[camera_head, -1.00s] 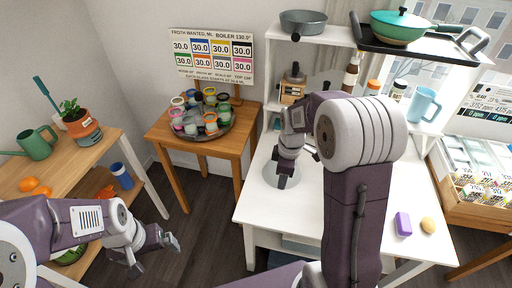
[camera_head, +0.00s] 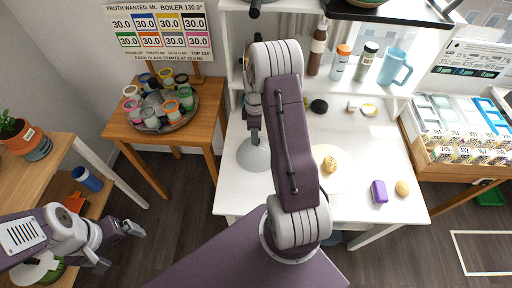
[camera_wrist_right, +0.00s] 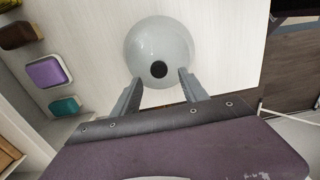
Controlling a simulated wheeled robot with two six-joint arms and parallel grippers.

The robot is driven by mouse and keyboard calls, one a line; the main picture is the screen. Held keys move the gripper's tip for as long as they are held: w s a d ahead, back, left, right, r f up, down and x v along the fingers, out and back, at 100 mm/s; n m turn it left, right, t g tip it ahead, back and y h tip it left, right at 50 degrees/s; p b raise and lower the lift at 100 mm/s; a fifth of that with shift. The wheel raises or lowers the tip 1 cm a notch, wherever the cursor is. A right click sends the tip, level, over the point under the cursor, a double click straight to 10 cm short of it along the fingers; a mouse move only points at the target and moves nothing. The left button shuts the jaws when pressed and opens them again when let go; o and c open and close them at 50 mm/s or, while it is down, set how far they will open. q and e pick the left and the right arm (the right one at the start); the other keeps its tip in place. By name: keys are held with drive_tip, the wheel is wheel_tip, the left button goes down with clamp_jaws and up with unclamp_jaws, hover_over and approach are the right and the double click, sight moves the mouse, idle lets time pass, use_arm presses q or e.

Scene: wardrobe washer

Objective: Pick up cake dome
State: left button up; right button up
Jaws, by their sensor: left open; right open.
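The cake dome (camera_head: 253,156) is a pale grey dome on the left part of the white table. In the right wrist view the dome (camera_wrist_right: 160,42) is seen from above, with a round black knob (camera_wrist_right: 159,69) on top. My right gripper (camera_wrist_right: 160,76) is open, and its fingertips appear on either side of the knob; I cannot tell how close they are in height. In the head view my right gripper (camera_head: 253,133) is just above the dome and hides its top. My left gripper (camera_head: 132,228) is open and empty, over the floor at left.
A pastry (camera_head: 330,164) sits right of my right arm on the white table (camera_head: 360,205). A purple block (camera_head: 379,191) and a tan oval item (camera_head: 402,188) lie at the table's right. Bottles and a blue pitcher (camera_head: 395,66) stand on the shelf. A tray of jars stands at left.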

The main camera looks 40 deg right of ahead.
sight(257, 147)
drive_tip(key=shift+s+f, duration=0.2)
drive_tip(key=shift+f, duration=0.05)
drive_tip(key=f, duration=0.4)
drive_tip(key=shift+d+p, duration=0.2)
drive_tip(key=shift+p, duration=0.15)
drive_tip(key=shift+w+d+f, duration=0.1)
drive_tip(key=shift+f, duration=0.15)
drive_tip(key=shift+r, duration=0.1)
drive_tip(key=c, duration=0.4)
clamp_jaws()
